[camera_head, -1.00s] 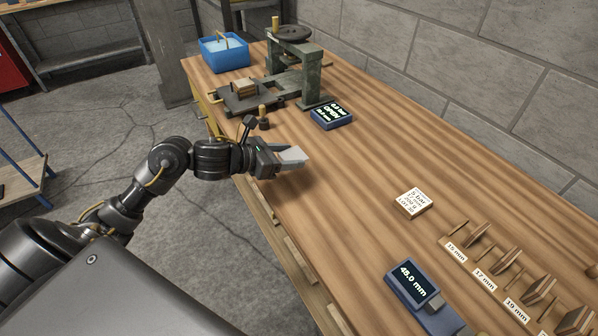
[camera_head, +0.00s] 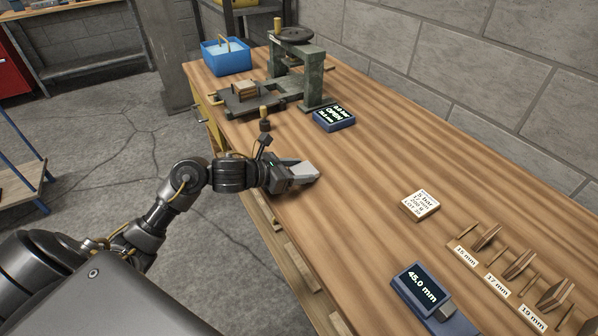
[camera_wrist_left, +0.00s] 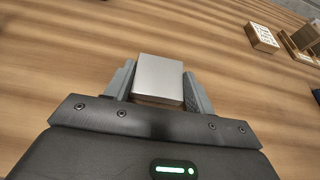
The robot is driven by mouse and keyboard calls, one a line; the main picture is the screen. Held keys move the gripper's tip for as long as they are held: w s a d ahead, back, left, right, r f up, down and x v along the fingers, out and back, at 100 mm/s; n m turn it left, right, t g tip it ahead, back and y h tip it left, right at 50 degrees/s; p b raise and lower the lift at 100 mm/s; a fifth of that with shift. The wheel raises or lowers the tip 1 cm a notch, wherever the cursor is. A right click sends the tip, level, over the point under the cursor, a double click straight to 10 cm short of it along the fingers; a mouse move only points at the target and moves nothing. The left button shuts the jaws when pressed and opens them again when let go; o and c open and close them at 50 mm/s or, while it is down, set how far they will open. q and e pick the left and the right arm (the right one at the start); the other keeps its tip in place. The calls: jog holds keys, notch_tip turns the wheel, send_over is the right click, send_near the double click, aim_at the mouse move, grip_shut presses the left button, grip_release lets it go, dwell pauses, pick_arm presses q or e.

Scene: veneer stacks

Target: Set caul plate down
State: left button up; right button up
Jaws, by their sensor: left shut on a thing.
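The caul plate (camera_wrist_left: 159,78) is a small silver-grey metal block between the two fingers of my left gripper (camera_wrist_left: 158,88) in the left wrist view. The gripper is shut on it. In the head view my left gripper (camera_head: 294,177) is low over the near-left part of the wooden bench (camera_head: 375,165), and the plate is largely hidden by the fingers. I cannot tell whether the plate touches the bench top. My right gripper is not in view.
A press (camera_head: 310,75) with a wood stack on its bed and a blue tub (camera_head: 226,56) stand at the far end. A display reading OPEN (camera_head: 334,118), a printed block (camera_head: 420,205), a 45.0 mm gauge (camera_head: 420,290) and labelled racks lie around. The bench middle is clear.

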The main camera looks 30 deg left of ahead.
pick_arm(q)
jog(key=shift+f, duration=0.15)
jog(key=o, duration=1.1)
jog(key=shift+c, duration=0.2)
